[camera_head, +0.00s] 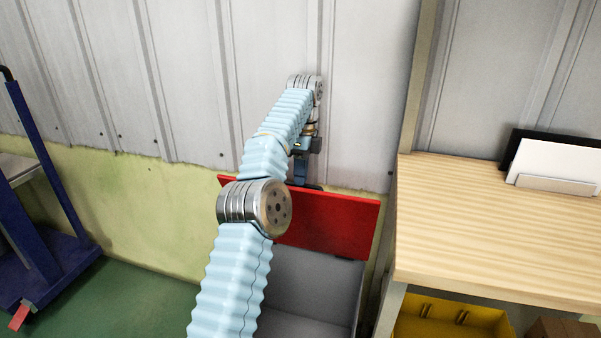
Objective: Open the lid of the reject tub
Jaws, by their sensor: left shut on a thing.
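The reject tub is a grey bin (311,287) at the lower middle, its inside partly in view. Its red lid (335,222) stands raised, close to upright, at the back of the tub near the wall. My left arm reaches up across the tub and hides part of the lid and tub. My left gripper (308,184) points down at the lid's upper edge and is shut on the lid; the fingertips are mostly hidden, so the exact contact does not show. My right gripper is not in view.
A wooden table (480,237) stands close on the right, with a white card in a holder (553,167) on it. A yellow bin (450,320) sits under it. A blue cart frame (45,170) stands at the left. The corrugated wall (190,80) is right behind the lid.

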